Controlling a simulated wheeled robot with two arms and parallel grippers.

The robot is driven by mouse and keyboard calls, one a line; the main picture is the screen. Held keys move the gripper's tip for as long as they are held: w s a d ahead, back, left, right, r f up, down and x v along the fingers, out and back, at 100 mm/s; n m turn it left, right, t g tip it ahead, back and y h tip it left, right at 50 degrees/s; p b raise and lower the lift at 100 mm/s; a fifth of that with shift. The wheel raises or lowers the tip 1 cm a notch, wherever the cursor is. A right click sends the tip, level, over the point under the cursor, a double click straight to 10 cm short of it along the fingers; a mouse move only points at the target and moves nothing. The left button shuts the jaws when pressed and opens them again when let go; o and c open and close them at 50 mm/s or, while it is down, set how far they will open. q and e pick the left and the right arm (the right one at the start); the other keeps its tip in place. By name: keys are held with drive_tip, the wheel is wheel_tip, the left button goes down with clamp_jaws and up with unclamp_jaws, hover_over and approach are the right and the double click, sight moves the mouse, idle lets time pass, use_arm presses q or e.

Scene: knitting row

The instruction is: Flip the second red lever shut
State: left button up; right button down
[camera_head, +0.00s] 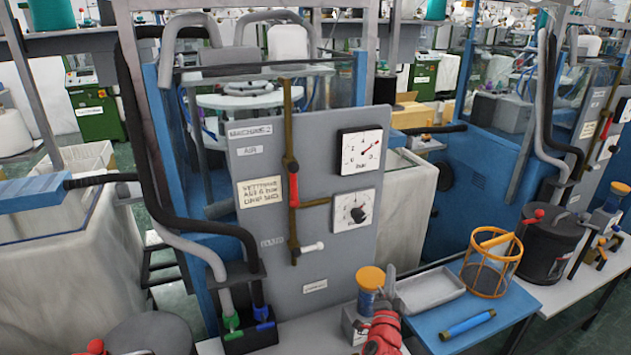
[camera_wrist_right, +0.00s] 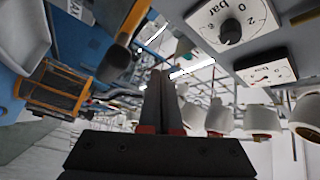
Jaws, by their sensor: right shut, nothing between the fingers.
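A red lever (camera_head: 292,185) hangs along the vertical brass pipe (camera_head: 288,120) on the grey MACHINE 2 panel (camera_head: 245,215). A white-handled lever (camera_head: 312,247) sticks out to the right lower on the same pipe. Another small red handle (camera_head: 606,128) shows on the panel at the far right. My right gripper (camera_head: 389,282), red, is low in front of the bench, below and right of the red lever and apart from it. Its fingers (camera_wrist_right: 162,85) are together and empty in the right wrist view. I cannot make out the red lever there. My left gripper is not in view.
A pressure gauge (camera_head: 361,150) and a dial (camera_head: 354,210) sit right of the pipe. Black and grey hoses (camera_head: 190,225) run left of the panel.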

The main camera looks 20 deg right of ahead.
drive_tip(key=w+r+y, duration=0.1)
drive_tip(key=w, duration=0.1)
drive_tip(key=w+d+r+y+p, duration=0.1)
drive_tip(key=w+y, duration=0.1)
drive_tip(key=w+r+y, duration=0.1)
drive_tip(key=w, duration=0.1)
drive_tip(key=shift+w+d+r+m+y+p, duration=0.1)
drive_tip(key=shift+d+r+m+y+p, duration=0.1)
drive_tip(key=shift+m+y+p, duration=0.1)
drive_tip(key=s+a+r+n+g+y, duration=0.1)
drive_tip(key=a+r+n+y, duration=0.3)
drive_tip(key=r+y, duration=0.4)
drive_tip(key=s+a+r+n+g+y+p, duration=0.1)
drive_tip(key=a+r+n+y, duration=0.3)
drive_tip(key=r+y, duration=0.5)
drive_tip(key=shift+s+a+r, duration=0.65)
drive_tip(key=shift+a+r, duration=0.2)
drive_tip(key=shift+a, duration=0.2)
drive_tip(key=shift+w+p, duration=0.1)
drive_tip(key=shift+p, duration=0.2)
